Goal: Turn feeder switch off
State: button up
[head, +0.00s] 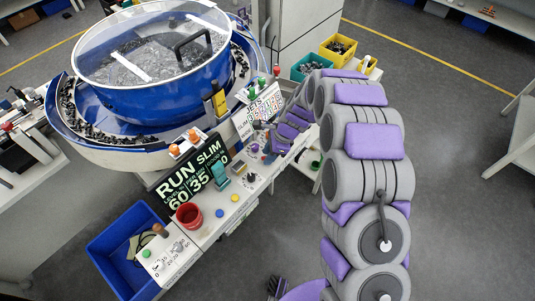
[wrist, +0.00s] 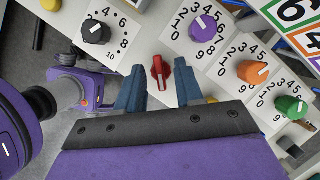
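In the wrist view a red rotary switch (wrist: 162,73) sits on the pale control panel (wrist: 140,28). No label for it is readable, so I cannot tell for certain that it is the feeder switch. My gripper (wrist: 160,66) is open, one blue-grey fingertip on each side of the red switch, with gaps on both sides. In the head view my gripper (head: 264,132) is over the panel beside the blue feeder bowl (head: 150,100), and my arm hides part of the panel. The display (head: 192,178) reads RUN 60 and SLIM 35.
A blue bin (head: 107,247) is at lower left. Open floor lies right of my arm.

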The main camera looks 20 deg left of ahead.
jog(key=shift+d, duration=0.3)
jog(key=shift+a, duration=0.5)
jog(key=c, duration=0.4)
jog(key=shift+d, duration=0.1)
grip_shut()
